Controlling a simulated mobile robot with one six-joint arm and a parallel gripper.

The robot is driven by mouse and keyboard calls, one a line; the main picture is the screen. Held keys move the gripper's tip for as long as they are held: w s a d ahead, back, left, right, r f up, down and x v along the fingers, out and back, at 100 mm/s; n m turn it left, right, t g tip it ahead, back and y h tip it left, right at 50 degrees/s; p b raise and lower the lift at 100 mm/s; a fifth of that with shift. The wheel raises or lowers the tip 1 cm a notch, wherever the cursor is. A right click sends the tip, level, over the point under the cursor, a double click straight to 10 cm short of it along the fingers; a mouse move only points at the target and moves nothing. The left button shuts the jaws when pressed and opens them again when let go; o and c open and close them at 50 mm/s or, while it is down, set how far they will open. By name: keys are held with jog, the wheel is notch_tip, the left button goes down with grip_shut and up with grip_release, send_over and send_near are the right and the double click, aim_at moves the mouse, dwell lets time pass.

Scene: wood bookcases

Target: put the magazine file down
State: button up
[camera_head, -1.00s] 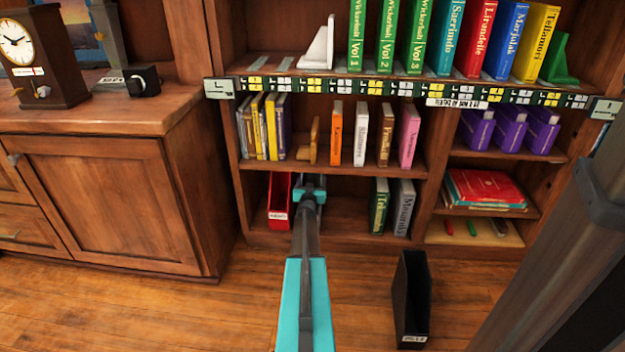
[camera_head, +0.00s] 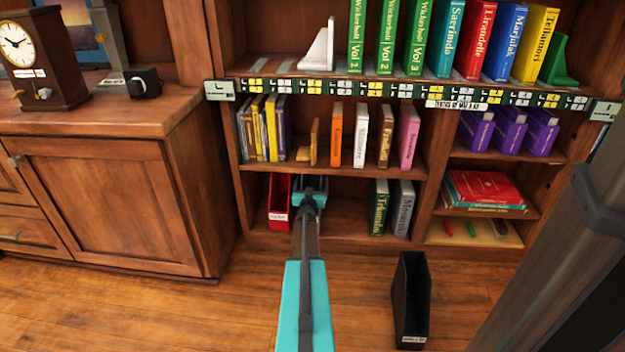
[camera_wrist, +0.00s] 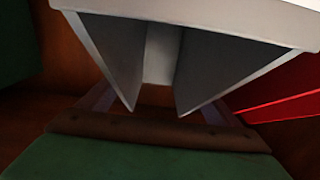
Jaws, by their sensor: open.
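A red magazine file (camera_head: 280,203) with a white label stands upright on the bottom shelf, at its left end. Its red side also shows at the right of the wrist view (camera_wrist: 285,105). A black magazine file (camera_head: 411,300) stands upright on the floor in front of the bookcase. My gripper (camera_head: 310,196) is in the bottom shelf bay, just right of the red file. In the wrist view my gripper (camera_wrist: 157,108) is open, its two grey fingers apart with nothing seen between them. Whether a finger touches the red file cannot be told.
A dark green book (camera_head: 379,207) and a grey book (camera_head: 403,208) stand at the right of the bottom shelf. The shelf between them and my gripper is clear. The shelf board (camera_head: 350,167) with books is above. A wooden cabinet (camera_head: 110,205) stands left.

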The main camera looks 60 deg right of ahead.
jog(key=p+v, duration=0.2)
jog(key=v, duration=0.8)
jog(key=shift+p, duration=0.3)
jog(key=shift+s, duration=0.1)
dwell(0.5)
